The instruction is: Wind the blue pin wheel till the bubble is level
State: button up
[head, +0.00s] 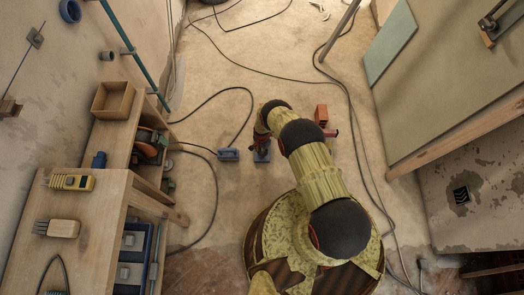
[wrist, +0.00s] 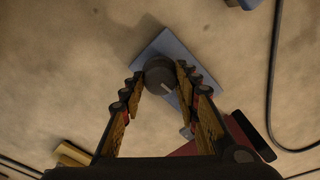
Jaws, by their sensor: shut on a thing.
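A dark round knob (wrist: 158,70) with a pale mark stands on a blue square plate (wrist: 200,81) on the floor. My gripper (wrist: 160,78) is shut on this knob, with one finger on each side of it. In the head view my gripper (head: 262,142) points down over the blue plate (head: 262,156), and it hides the knob there. A blue ring-shaped wheel (head: 70,10) is on the left wall, far from my gripper. No pins on the knob and no bubble can be made out.
A second blue block (head: 228,154) lies just left of the plate. An orange-red block (head: 321,114) stands to the right. Black cables (head: 248,112) cross the floor. A wooden bench (head: 92,228) with tools is at left, and a large leaning board (head: 440,90) is at right.

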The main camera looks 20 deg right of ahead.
aim_at(262, 151)
jog(key=o, duration=1.1)
jog(key=shift+o, duration=0.3)
jog(key=shift+r, duration=0.1)
notch_tip(262, 151, up, 12)
dwell(0.4)
